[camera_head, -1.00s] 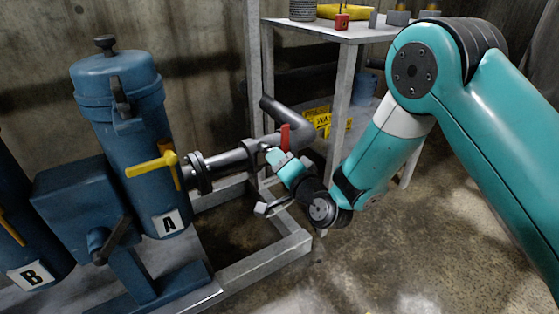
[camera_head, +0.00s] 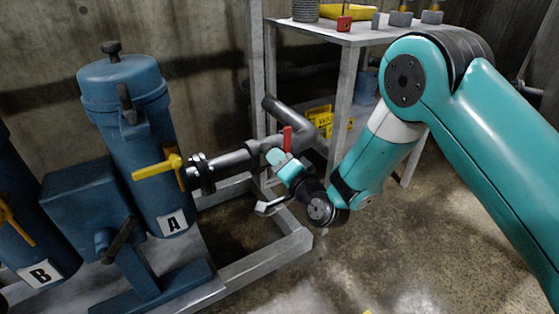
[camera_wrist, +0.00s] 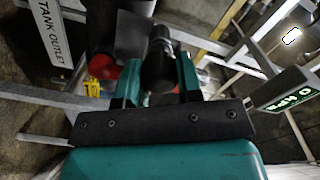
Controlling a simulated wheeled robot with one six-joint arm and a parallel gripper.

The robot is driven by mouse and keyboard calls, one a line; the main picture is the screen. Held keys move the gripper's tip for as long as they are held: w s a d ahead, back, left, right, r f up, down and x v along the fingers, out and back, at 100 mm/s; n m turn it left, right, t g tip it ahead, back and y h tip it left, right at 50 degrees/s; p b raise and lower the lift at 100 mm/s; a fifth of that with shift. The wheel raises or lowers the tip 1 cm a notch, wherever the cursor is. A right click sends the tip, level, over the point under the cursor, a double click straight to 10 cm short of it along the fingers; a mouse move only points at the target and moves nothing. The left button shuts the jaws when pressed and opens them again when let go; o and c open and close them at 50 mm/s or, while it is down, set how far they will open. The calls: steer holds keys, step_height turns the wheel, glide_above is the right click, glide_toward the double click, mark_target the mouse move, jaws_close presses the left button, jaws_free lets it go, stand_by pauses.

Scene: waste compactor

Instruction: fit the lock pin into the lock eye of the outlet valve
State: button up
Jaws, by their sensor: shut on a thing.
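The outlet valve's red lever (camera_head: 287,138) stands up on the dark pipe to the right of canister A. In the wrist view it is the blurred red shape (camera_wrist: 101,66) left of my jaws. My gripper (camera_head: 276,157) is at the valve, just below and left of the lever. In the wrist view its teal fingers (camera_wrist: 158,80) are on either side of a dark, thick-ended pin (camera_wrist: 158,68), which I take for the lock pin. The pin's far end points at a grey pipe part. The lock eye cannot be made out, and contact there cannot be told.
Blue canister A (camera_head: 125,95) with a yellow handle (camera_head: 157,168) stands left of the pipe. A metal frame (camera_head: 265,258) runs below. A grey table (camera_head: 345,32) stands behind.

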steer(key=shift+w+a+r+p, duration=0.1)
steer(key=shift+w+a+p, duration=0.2)
steer(key=shift+p, duration=0.6)
stand_by(0.3)
steer(key=o, duration=1)
steer(key=shift+d, duration=0.1)
steer(key=shift+c, duration=0.4)
steer(key=shift+f+b, duration=0.2)
steer(key=shift+b, duration=0.2)
steer(key=shift+s+d+f+b, duration=0.1)
steer(key=shift+s+d+b, duration=0.05)
steer(key=shift+b, duration=0.25)
steer(key=b+v, duration=0.6)
steer(key=b, duration=0.4)
steer(key=shift+s+r+b, duration=0.2)
steer(key=shift+s+b, duration=0.05)
steer(key=shift+b, duration=0.05)
